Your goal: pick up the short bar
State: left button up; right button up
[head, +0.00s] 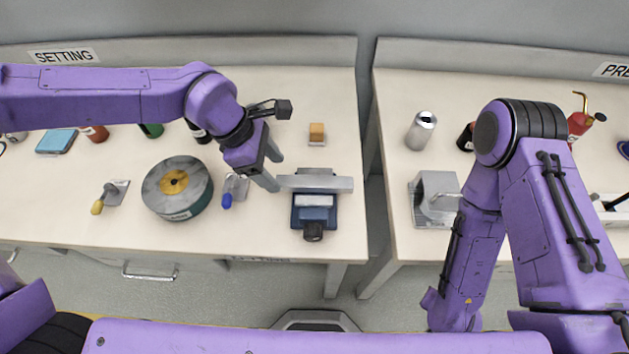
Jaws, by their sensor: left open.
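A grey metal bar (335,184) lies level across the top of a small blue vise (314,214) near the right end of the left bench. Its left end reaches out past the vise towards my left gripper. I cannot tell whether the vise jaws clamp it. My left gripper (273,170) is open, its two grey fingers apart, just left of the bar's left end. Nothing shows between the fingers, and I cannot tell whether the lower finger touches the bar. My right arm is folded at the right, and its gripper is not visible.
A gap separates this bench from the right one, which holds a grey metal block (433,199) and a silver can (421,130).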

aim_at(284, 180)
pick_arm(q)
jog(key=x, duration=0.3)
jog(key=shift+d+f, duration=0.15)
jog(key=shift+f, duration=0.15)
grip_shut()
jog(key=shift+r, duration=0.1)
